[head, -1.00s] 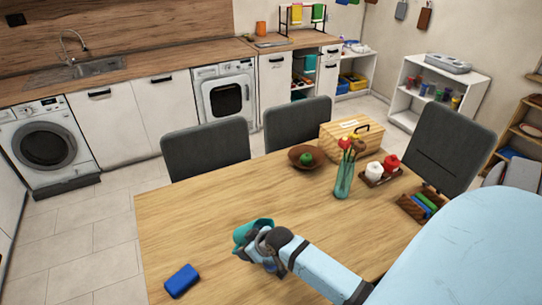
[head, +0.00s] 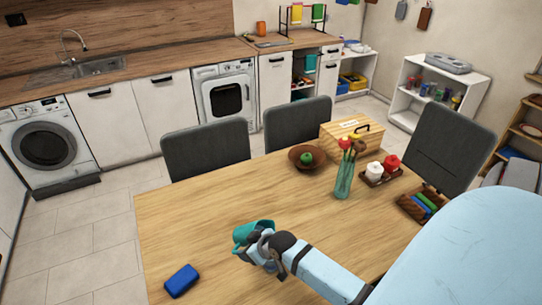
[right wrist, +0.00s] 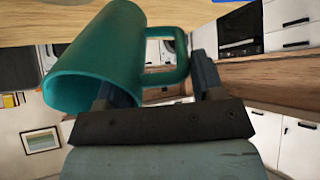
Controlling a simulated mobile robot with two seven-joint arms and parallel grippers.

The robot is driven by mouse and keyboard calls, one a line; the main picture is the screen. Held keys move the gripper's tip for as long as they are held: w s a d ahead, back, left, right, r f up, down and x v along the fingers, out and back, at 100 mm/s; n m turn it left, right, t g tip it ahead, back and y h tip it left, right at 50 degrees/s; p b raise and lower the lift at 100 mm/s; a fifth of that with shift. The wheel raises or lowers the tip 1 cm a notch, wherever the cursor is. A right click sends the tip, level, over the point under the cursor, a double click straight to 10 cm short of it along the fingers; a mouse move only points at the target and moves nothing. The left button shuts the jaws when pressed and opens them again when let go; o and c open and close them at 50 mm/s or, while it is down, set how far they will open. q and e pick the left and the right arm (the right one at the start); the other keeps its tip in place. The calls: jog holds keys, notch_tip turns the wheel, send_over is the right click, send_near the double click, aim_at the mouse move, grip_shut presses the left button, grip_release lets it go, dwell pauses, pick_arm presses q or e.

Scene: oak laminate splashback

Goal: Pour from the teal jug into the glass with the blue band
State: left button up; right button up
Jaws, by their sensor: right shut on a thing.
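The teal jug (head: 252,231) is held above the near part of the table by my right gripper (head: 262,247). In the right wrist view the jug (right wrist: 100,55) lies tilted across the picture, with its mouth towards the lower left and its handle on the right. My right gripper (right wrist: 155,85) is shut on the jug at its handle side. I cannot see the jug's contents. I cannot make out the glass with the blue band in either view. My left gripper is not in view.
A blue block (head: 181,281) lies on the wooden table (head: 190,225), left of the jug. Farther back are a brown bowl (head: 296,163) with a green fruit, a teal vase (head: 343,182), a wooden box (head: 340,133) and a tray with jars. The table's left half is mostly clear.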

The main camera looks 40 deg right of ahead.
aim_at(237, 246)
jog(key=shift+s+f+t, duration=0.1)
jog(key=shift+f+t, duration=0.35)
jog(key=shift+t, duration=0.45)
dwell(1.6)
jog(key=shift+t, duration=0.3)
dwell(1.1)
jog(key=shift+w+r+g, duration=0.3)
jog(key=shift+r+g, duration=0.2)
jog(key=shift+g, duration=0.45)
jog(key=shift+w+r+g, duration=0.25)
jog(key=shift+r+g, duration=0.2)
jog(key=shift+g, duration=0.5)
jog(key=w+f+g, duration=0.1)
jog(key=w+g, duration=0.1)
jog(key=w+a+f+g+h, duration=0.1)
jog(key=w+f+g, duration=0.1)
jog(key=shift+w+f+g, duration=0.25)
jog(key=shift+g, duration=0.15)
jog(key=shift+w+a+f+g+h, duration=0.15)
jog(key=shift+w+g+h, duration=0.1)
jog(key=shift+w+g, duration=0.25)
jog(key=shift+w+a+f+g+h, duration=0.1)
jog(key=shift+w+g+h, duration=0.15)
jog(key=shift+g, duration=0.45)
